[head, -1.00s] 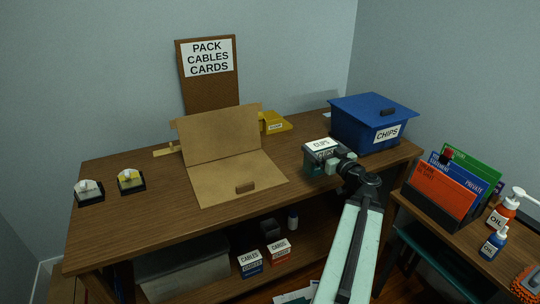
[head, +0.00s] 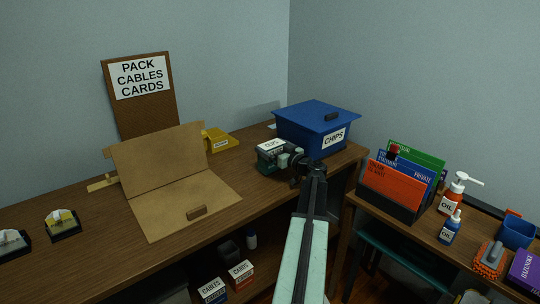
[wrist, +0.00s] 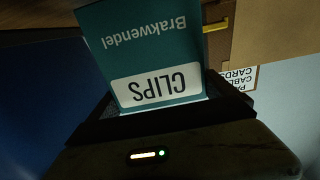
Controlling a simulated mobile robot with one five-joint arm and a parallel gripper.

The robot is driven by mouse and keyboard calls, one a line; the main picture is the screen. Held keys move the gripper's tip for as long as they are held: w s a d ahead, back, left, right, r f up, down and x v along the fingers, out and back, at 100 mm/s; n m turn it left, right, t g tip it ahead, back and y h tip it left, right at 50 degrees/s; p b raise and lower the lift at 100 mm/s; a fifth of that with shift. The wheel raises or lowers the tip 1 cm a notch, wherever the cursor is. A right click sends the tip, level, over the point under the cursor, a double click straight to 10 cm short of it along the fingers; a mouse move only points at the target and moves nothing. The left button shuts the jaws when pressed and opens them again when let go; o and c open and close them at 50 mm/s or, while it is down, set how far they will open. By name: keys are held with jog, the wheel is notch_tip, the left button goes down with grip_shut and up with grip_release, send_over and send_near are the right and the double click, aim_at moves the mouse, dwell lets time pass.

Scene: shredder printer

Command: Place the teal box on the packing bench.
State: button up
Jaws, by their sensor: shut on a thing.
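The teal box (wrist: 150,45) fills the upper middle of the wrist view, with a white CLIPS label and the word Brakwendel upside down. My gripper (wrist: 155,108) is shut on it. In the head view the box (head: 270,146) shows its label on top, and my gripper (head: 281,158) partly covers it. It is at the right part of the packing bench (head: 100,225), just left of the blue CHIPS bin (head: 300,130). I cannot tell whether its underside touches the bench top.
An open cardboard carton (head: 185,200) lies left of the box. A yellow object (head: 220,140) sits behind. Two small dispensers (head: 62,222) stand at the left. CABLES and CARDS boxes (head: 241,274) are on the lower shelf.

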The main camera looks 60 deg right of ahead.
jog(key=shift+f, duration=0.5)
jog(key=shift+s+f, duration=0.1)
jog(key=shift+f, duration=0.15)
jog(key=o, duration=1.6)
jog(key=shift+r, duration=0.1)
jog(key=shift+o, duration=0.2)
jog(key=shift+r+p, duration=0.3)
jog(key=v, duration=1.2)
jog(key=shift+f, duration=0.15)
